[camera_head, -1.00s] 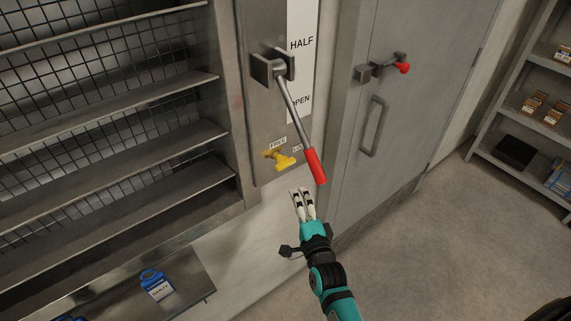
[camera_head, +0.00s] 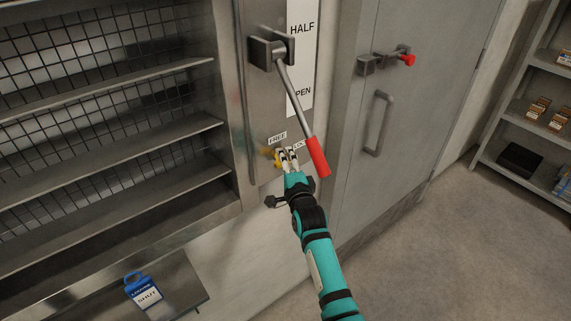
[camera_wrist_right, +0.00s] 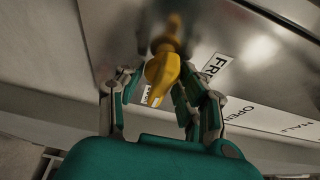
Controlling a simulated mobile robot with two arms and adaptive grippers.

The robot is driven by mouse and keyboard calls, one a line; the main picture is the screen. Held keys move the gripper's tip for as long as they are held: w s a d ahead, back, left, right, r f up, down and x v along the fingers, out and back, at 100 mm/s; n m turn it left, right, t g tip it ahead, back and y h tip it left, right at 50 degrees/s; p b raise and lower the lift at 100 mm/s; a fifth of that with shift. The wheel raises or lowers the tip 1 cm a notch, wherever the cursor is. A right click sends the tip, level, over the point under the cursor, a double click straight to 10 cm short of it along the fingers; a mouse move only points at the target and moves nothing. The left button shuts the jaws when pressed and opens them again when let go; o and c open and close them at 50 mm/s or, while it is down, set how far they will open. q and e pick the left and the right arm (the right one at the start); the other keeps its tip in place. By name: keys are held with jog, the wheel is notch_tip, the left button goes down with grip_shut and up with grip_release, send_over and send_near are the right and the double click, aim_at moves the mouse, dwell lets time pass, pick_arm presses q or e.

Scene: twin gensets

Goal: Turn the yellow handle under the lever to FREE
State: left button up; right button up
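The yellow handle (camera_head: 277,160) sits low on the steel lever panel, mostly hidden behind my right gripper (camera_head: 287,153). In the right wrist view the yellow handle (camera_wrist_right: 163,68) stands between the open fingers of my right gripper (camera_wrist_right: 158,92), with a gap visible on each side. The FREE label (camera_head: 277,137) is above the handle, and a partly covered LOCK label (camera_head: 299,145) is to its right. The lever (camera_head: 293,95) hangs down to the right, its red grip (camera_head: 318,156) just right of my fingers. My left gripper is not in view.
A grey door (camera_head: 420,90) with a bar handle (camera_head: 378,124) and a small red-knobbed latch (camera_head: 405,59) is to the right. Metal shelves (camera_head: 110,150) are to the left. A blue padlock-shaped tag (camera_head: 143,292) lies on a low ledge at lower left.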

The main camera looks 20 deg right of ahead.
grip_shut()
jog(key=shift+f+n+b, duration=0.1)
jog(key=shift+n+b, duration=0.45)
jog(key=shift+n, duration=0.05)
dwell(0.5)
jog(key=shift+f+n+t+b, duration=0.1)
jog(key=shift+n+t+b, duration=0.6)
jog(key=shift+n, duration=0.4)
jog(key=n+t+y+b, duration=0.1)
jog(key=n+b, duration=0.1)
jog(key=n, duration=0.1)
jog(key=n+y+b, duration=0.1)
jog(key=n+b, duration=0.1)
jog(key=n, duration=0.2)
jog(key=shift+t, duration=0.4)
jog(key=n+y+b, duration=0.1)
jog(key=n, duration=0.2)
jog(key=n+y+b, duration=0.2)
jog(key=shift+n+t, duration=0.3)
jog(key=shift+n, duration=0.1)
jog(key=shift+n+y+b, duration=0.65)
jog(key=shift+n+y, duration=0.85)
jog(key=shift+n, duration=0.9)
jog(key=shift+a+n+g+y, duration=0.1)
jog(key=shift+n+g+y, duration=0.25)
jog(key=shift+n, duration=0.55)
